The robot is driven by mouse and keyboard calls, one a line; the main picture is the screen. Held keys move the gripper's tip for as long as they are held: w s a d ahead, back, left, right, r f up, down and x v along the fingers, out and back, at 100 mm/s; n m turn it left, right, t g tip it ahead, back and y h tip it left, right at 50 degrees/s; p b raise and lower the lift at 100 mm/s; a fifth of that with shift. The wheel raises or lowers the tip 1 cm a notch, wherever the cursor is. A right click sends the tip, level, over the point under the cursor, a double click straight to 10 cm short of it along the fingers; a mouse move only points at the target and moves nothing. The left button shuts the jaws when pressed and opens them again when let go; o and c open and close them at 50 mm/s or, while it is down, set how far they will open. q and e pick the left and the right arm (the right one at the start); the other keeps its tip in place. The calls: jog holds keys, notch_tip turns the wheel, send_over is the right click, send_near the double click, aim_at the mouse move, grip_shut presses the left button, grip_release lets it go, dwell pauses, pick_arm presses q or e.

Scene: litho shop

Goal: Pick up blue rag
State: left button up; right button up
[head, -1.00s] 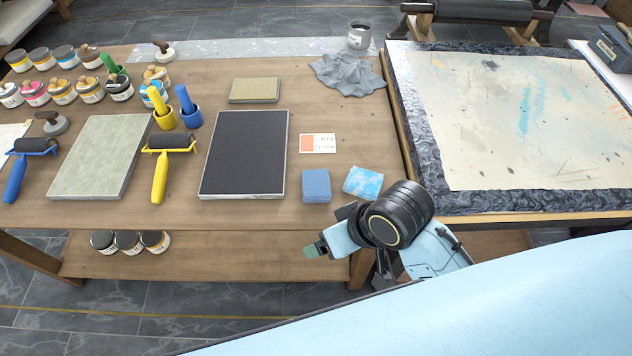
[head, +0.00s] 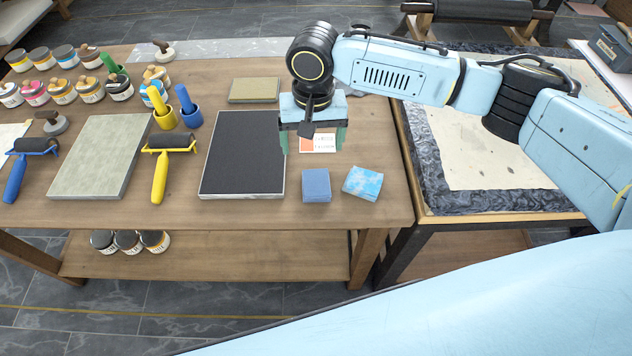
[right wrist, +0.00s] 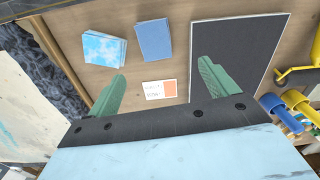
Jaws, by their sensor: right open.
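A plain blue folded rag (head: 316,186) lies flat near the front edge of the wooden table. A light-blue mottled folded rag (head: 362,183) lies just to its right. In the right wrist view the plain blue rag (right wrist: 154,40) and the mottled one (right wrist: 104,48) lie past the fingertips. My right gripper (head: 312,142) is open and empty, with green fingers apart and pointing down. It hangs above the table, farther back than the rags, over the white and orange card (head: 318,144). My left gripper is not in view.
A dark slab (head: 244,155) lies left of the rags. A yellow-handled roller (head: 160,176) and a pale stone slab (head: 98,155) are farther left. The press bed (head: 500,165) stands to the right. Bare wood surrounds the rags.

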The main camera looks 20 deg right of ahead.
jog(key=b, duration=0.2)
send_over(316, 177)
jog(key=shift+m, duration=0.3)
notch_tip(316, 177, down, 6)
jog(key=shift+w+d+f, duration=0.1)
jog(key=shift+w, duration=0.05)
jog(key=shift+f, duration=0.9)
notch_tip(316, 177, down, 4)
jog(key=shift+r+b, duration=0.15)
jog(key=shift+b, duration=0.35)
jog(key=shift+f, duration=0.45)
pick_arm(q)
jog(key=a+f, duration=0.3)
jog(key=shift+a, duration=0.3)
